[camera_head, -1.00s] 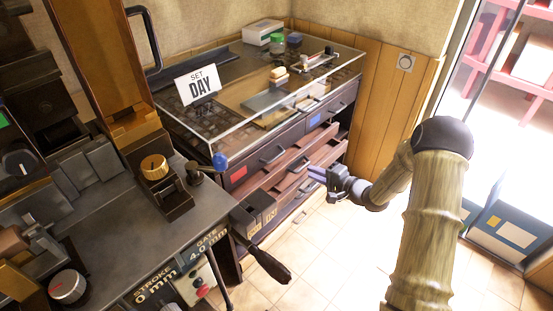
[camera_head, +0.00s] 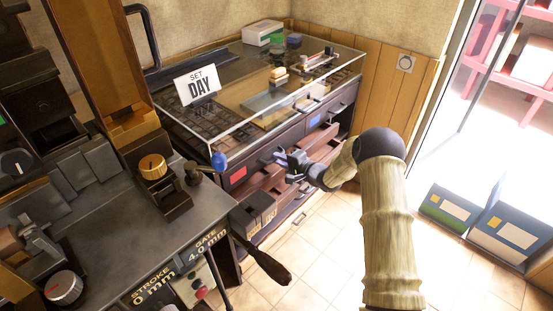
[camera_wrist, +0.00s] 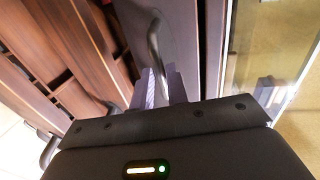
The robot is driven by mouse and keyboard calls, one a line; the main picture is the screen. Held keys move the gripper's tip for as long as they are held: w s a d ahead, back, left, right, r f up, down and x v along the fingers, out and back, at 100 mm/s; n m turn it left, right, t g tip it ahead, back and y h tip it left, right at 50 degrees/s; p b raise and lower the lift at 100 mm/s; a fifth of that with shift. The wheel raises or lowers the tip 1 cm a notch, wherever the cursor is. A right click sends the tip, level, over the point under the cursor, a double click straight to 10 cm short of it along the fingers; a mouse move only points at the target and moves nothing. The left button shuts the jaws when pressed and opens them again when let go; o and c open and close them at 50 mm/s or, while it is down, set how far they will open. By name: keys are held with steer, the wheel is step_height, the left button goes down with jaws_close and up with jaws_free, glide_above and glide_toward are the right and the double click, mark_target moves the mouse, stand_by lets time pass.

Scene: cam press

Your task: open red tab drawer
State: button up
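The red tab (camera_head: 238,174) is on the dark front of a top-row drawer at the left of the glass-topped cabinet. This drawer looks closed. My gripper (camera_head: 281,158) is at the right part of that drawer front, by its handle, which it largely hides in the head view. In the wrist view, the curved metal handle (camera_wrist: 154,40) lies just ahead of my gripper's fingers (camera_wrist: 162,88).
Lower drawers (camera_head: 325,151) stand partly out below the top row. A blue-tab drawer (camera_head: 314,120) is to the right. The press bench (camera_head: 105,215), with a dark lever (camera_head: 265,263), stands at the left front. Tiled floor (camera_head: 310,270) is open in front.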

steer(key=shift+x, duration=1.05)
steer(key=shift+c, duration=0.5)
jaws_close()
steer(key=shift+s+d, duration=0.1)
